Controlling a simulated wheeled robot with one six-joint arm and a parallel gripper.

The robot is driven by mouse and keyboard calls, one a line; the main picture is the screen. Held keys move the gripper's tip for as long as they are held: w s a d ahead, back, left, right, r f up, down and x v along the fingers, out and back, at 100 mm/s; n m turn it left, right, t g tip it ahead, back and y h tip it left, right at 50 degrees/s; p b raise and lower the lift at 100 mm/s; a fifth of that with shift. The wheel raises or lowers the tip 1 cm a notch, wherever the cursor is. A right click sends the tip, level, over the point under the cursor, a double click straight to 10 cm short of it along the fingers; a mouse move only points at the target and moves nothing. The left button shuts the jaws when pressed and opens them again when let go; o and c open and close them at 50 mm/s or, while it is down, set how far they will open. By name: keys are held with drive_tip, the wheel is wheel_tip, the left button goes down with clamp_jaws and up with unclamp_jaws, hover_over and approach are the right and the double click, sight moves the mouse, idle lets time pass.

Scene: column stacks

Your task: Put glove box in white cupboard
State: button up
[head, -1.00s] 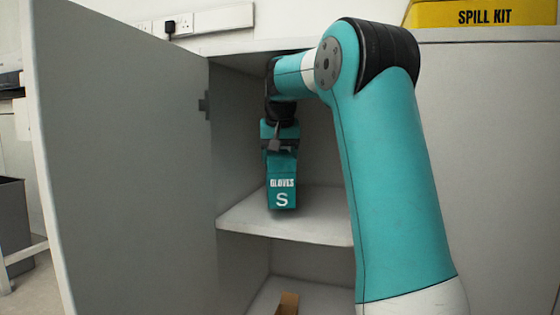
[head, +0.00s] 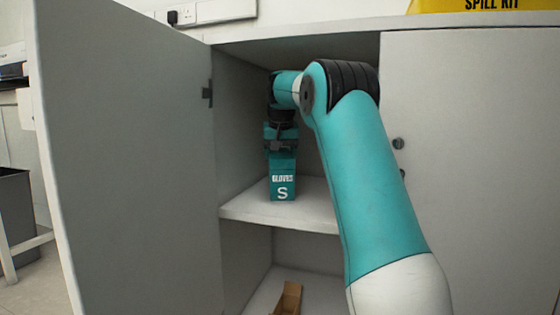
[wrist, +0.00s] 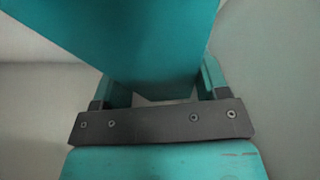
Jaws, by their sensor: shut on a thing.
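The glove box (head: 283,186) is a small teal box marked "GLOVES" and "S". It is upright inside the white cupboard (head: 262,30), at the middle shelf (head: 300,203). My gripper (head: 282,150) is above it and shut on its upper part. In the wrist view the teal box (wrist: 130,35) fills the space between the fingers of my gripper (wrist: 160,92). The box's lower edge meets the shelf in the picture, but I cannot tell whether it rests on it. The cupboard's left door (head: 130,150) stands open.
A brown open box (head: 288,298) is on the lower level. The right door (head: 470,160) is shut. A yellow spill kit (head: 480,5) is on the cupboard top. A dark bin (head: 15,205) stands at far left. The shelf around the glove box looks clear.

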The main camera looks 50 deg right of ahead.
drive_tip(key=o, duration=1.5)
drive_tip(key=shift+o, duration=0.2)
drive_tip(key=shift+r, duration=0.35)
drive_tip(key=shift+p+v, duration=1.15)
drive_tip(key=shift+v, duration=0.1)
drive_tip(key=s+a+b, duration=0.4)
drive_tip(key=s+a, duration=0.5)
drive_tip(key=s+a+f+n+y, duration=0.15)
drive_tip(key=a+f+n, duration=0.25)
drive_tip(key=a, duration=0.6)
drive_tip(key=a+f+n+y, duration=0.2)
drive_tip(key=a+f+n, duration=0.25)
drive_tip(key=a, duration=0.55)
drive_tip(key=s+a+f+n+g+y, duration=0.1)
drive_tip(key=s+a+f+n, duration=0.3)
drive_tip(key=s+a, duration=0.5)
drive_tip(key=s+a+f+n+g+y, duration=0.2)
drive_tip(key=s+a+f, duration=0.3)
drive_tip(key=s+a, duration=0.3)
drive_tip(key=shift+s+a+n+y, duration=0.45)
drive_tip(key=shift+s+n, duration=0.15)
drive_tip(key=shift+n, duration=0.25)
